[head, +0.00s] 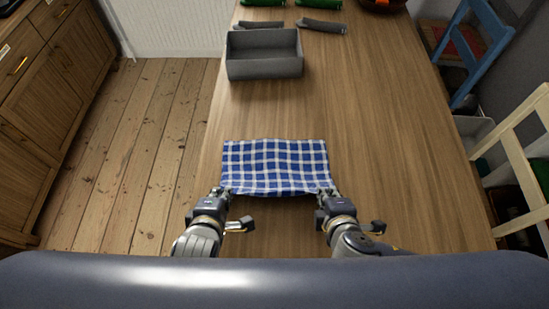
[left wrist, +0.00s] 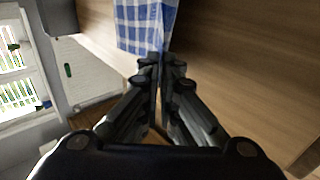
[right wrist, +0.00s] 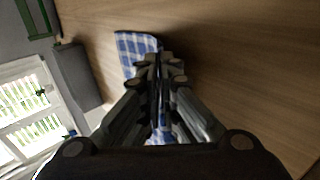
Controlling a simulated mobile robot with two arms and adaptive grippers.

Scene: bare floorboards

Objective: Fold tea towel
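The blue and white checked tea towel (head: 275,165) is spread in a single wide strip on the wooden table (head: 370,170), near its front. Its near edge hangs between my two grippers and looks slightly raised. My left gripper (head: 225,191) is shut on the near left corner. The towel (left wrist: 147,22) shows just beyond its closed fingertips in the left wrist view. My right gripper (head: 327,191) is shut on the near right corner. In the right wrist view the towel (right wrist: 135,48) runs to and beneath its closed fingers. The towel's underside is hidden.
A grey open box (head: 265,70) stands further back on the table. Behind it lie grey cloth-like rolls (head: 322,25) and green items (head: 320,3). A blue chair (head: 478,45) and a pale chair (head: 515,150) stand at the right. The table right of the towel is clear.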

